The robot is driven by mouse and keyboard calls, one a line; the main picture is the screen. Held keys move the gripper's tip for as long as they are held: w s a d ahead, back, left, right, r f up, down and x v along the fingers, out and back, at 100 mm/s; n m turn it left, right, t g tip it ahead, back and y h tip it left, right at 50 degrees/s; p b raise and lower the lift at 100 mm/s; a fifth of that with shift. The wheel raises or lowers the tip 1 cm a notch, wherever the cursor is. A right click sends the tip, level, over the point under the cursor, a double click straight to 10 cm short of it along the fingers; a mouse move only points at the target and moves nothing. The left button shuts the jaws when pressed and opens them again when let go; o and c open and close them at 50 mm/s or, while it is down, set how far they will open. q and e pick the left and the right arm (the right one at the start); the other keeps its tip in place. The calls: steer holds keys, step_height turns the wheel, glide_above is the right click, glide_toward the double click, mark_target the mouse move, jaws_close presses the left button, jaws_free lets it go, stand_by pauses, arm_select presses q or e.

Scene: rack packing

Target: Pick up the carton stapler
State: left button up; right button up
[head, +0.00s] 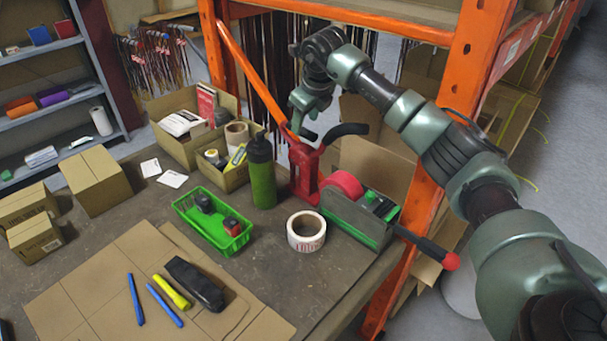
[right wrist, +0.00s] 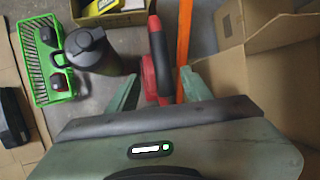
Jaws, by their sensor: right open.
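The carton stapler (head: 305,172) is red with a black curved handle. It stands upright near the table's right edge, beside the green bottle and the tape dispenser. My right gripper (head: 304,128) is open just above it, close to its top and handle. In the right wrist view the stapler (right wrist: 158,55) shows as a red and dark strip between and beyond the two green fingers (right wrist: 158,88). I cannot tell whether a finger touches it. Part of the stapler is hidden behind the gripper body. My left gripper is out of view.
A green bottle (head: 262,175) stands left of the stapler, and a tape dispenser (head: 352,212) with a red roll stands right. A tape roll (head: 306,232) and green basket (head: 213,222) lie in front. An orange rack post (head: 455,85) rises close to my right arm.

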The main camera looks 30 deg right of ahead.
mark_target(303, 129)
steer(key=x, duration=0.3)
steer(key=shift+w+d+p, duration=0.1)
steer(key=shift+p, duration=0.25)
steer(key=shift+w+f, duration=0.25)
steer(key=shift+f, duration=0.25)
steer(key=c, duration=0.9)
jaws_close()
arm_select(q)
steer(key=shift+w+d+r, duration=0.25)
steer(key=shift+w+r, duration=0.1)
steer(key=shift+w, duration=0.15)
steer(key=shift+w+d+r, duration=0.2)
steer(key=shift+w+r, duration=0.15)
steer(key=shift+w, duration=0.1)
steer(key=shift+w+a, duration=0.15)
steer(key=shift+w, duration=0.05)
arm_select(e)
steer(key=shift+w+r, duration=0.15)
steer(key=shift+r, duration=0.25)
steer(key=shift+w+d+f, duration=0.1)
